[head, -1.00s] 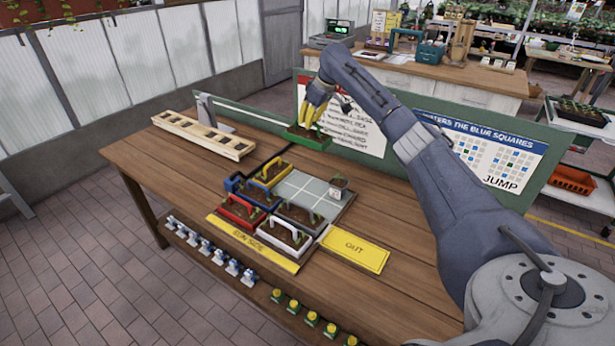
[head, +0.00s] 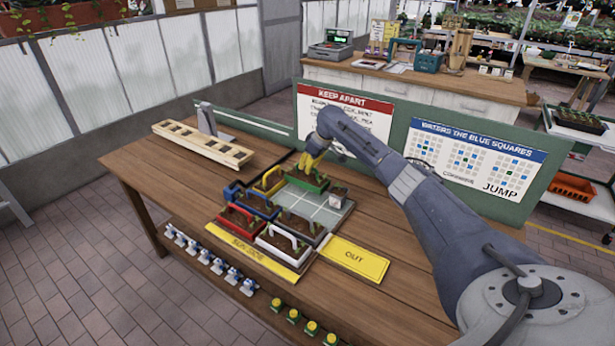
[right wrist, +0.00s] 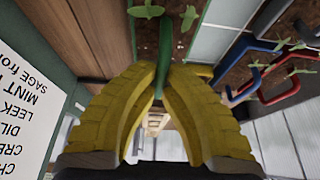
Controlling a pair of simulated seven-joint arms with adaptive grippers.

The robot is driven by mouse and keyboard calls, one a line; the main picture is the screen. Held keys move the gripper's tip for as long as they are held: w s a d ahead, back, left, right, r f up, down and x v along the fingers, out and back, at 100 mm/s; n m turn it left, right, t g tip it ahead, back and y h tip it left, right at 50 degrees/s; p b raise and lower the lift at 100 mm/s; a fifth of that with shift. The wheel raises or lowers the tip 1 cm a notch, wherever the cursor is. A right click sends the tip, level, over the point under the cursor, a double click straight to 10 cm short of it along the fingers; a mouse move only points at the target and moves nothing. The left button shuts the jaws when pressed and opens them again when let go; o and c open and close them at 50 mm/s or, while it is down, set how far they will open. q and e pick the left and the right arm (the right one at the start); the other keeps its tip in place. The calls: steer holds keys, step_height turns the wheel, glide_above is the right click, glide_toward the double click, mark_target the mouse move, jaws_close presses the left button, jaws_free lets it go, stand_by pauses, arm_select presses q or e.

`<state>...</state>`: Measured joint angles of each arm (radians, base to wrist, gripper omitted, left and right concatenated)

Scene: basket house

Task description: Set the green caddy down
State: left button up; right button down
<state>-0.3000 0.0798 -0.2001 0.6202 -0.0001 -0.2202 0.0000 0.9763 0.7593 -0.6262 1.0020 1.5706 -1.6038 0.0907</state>
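The green caddy (head: 308,183) is at the back of the gridded tray (head: 312,206), right of the yellow caddy (head: 267,184). It looks level; I cannot tell whether its base touches the tray. My right gripper (head: 309,168) is above it, with its yellow fingers shut on the handle. In the right wrist view, the green handle (right wrist: 166,45) runs between the fingertips (right wrist: 160,72), with seedlings and soil beside it. My left gripper is not in view.
Pale grid squares in the middle are bare. The green board (head: 402,150) rises behind the table.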

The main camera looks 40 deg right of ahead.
mark_target(307, 177)
steer(key=shift+f, duration=2.05)
steer(key=shift+f, duration=0.1)
steer(key=c, duration=1.6)
jaws_free()
steer(key=v, duration=1.2)
